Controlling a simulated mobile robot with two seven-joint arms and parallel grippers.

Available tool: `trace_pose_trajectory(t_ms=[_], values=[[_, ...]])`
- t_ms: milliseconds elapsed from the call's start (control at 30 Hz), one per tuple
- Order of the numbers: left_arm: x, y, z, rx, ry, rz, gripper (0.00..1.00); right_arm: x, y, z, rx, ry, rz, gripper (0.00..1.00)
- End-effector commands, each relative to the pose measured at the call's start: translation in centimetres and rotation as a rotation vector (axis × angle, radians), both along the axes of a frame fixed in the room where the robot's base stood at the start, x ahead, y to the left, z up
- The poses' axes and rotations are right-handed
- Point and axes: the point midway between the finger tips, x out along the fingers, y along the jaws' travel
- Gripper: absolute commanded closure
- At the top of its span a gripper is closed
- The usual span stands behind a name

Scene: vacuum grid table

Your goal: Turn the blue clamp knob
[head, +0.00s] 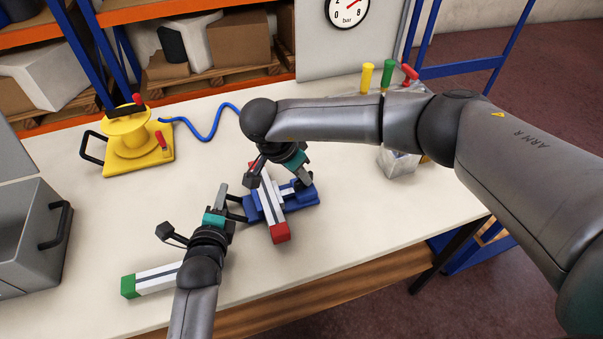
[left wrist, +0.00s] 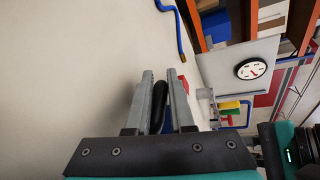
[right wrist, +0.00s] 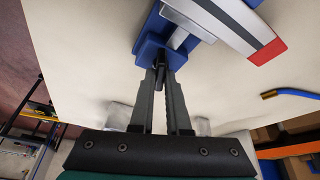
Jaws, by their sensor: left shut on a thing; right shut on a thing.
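The blue clamp (head: 304,196) sits on the white table, with a white-and-grey bar with red ends (head: 270,205) lying across it. A black knob or handle (left wrist: 160,98) at the clamp's left side is between the fingers of my left gripper (head: 226,208), which is shut on it. My right gripper (right wrist: 163,80) is shut on a dark part (right wrist: 164,60) at the clamp's other end. In the head view my right arm partly covers that gripper and the back of the clamp. The clamp also shows in the right wrist view (right wrist: 152,38).
A green-ended bar (head: 155,280) lies at the front left, beside my left arm. A grey case (head: 35,230) stands at the left edge, a yellow reel (head: 133,135) behind it. A blue hose (head: 200,135) and coloured-handled levers (head: 367,78) are at the back.

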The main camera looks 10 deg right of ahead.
Motion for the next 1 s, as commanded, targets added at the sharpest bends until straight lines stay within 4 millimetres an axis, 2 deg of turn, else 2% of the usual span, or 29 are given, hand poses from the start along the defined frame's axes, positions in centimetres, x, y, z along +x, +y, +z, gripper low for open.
trace_pose_trajectory(t_ms=[133, 367, 400, 633, 867, 1000], values=[[-0.16, 0.02, -0.37, -0.001, 0.010, 0.001, 1.00, 0.02, 0.00, -0.01, -0.004, 0.001, -0.073, 1.00], [-0.16, 0.02, -0.37, -0.001, 0.010, 0.001, 1.00, -0.01, -0.03, -0.01, -0.003, 0.002, -0.075, 1.00], [-0.16, 0.02, -0.37, -0.001, 0.010, 0.001, 1.00, 0.00, -0.02, -0.01, -0.003, 0.001, -0.075, 0.81], [-0.16, 0.02, -0.37, -0.001, 0.010, 0.001, 1.00, 0.02, -0.01, -0.01, -0.003, 0.000, -0.073, 0.55], [-0.16, 0.01, -0.37, -0.001, 0.010, 0.001, 1.00, 0.03, 0.01, 0.01, -0.003, 0.000, -0.073, 0.55], [-0.16, 0.01, -0.37, -0.002, 0.010, 0.000, 1.00, -0.03, 0.32, 0.77, -0.001, -0.001, -0.072, 0.55]])
